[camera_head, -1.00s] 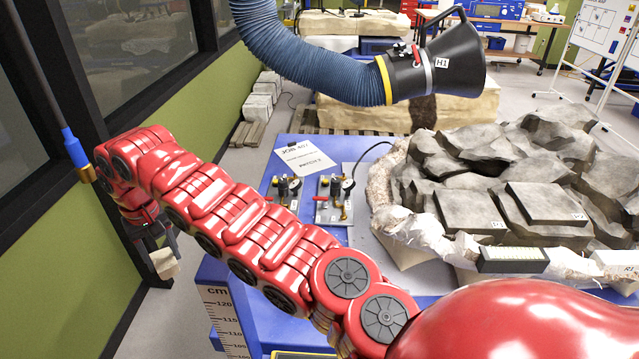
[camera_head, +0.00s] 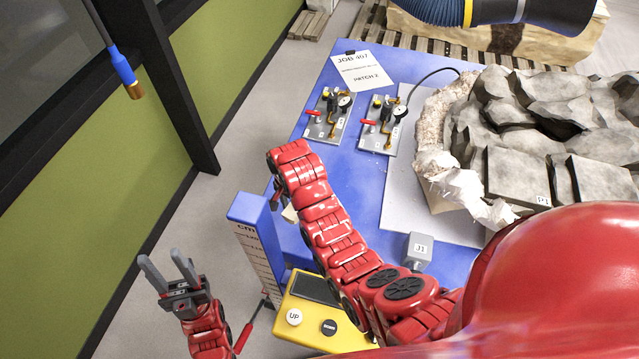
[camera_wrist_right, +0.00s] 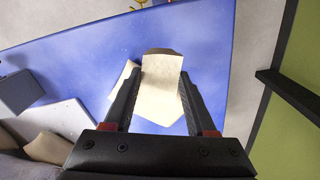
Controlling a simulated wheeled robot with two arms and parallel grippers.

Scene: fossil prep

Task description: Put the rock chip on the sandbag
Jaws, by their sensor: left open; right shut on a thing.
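My right gripper (camera_wrist_right: 160,82) is shut on a pale cream piece, seemingly the rock chip (camera_wrist_right: 160,92), with a darker top edge. The chip is between the fingers, over the blue table. Another pale surface shows just left of it; I cannot tell whether it is a separate thing. In the head view the right gripper (camera_head: 278,192) hangs at the table's left edge, mostly hidden by my arm, and a bit of the chip (camera_head: 290,214) shows. My left gripper (camera_head: 162,258) is open and empty at lower left. Beige rounded shapes (camera_wrist_right: 48,148) in the wrist view may be sandbags.
The blue table (camera_head: 320,165) bears two gauge panels (camera_head: 328,115), a paper sheet (camera_head: 362,72), a grey block marked J1 (camera_head: 419,250) and a large grey rock mass (camera_head: 540,120). A yellow button box (camera_head: 310,320) is in front.

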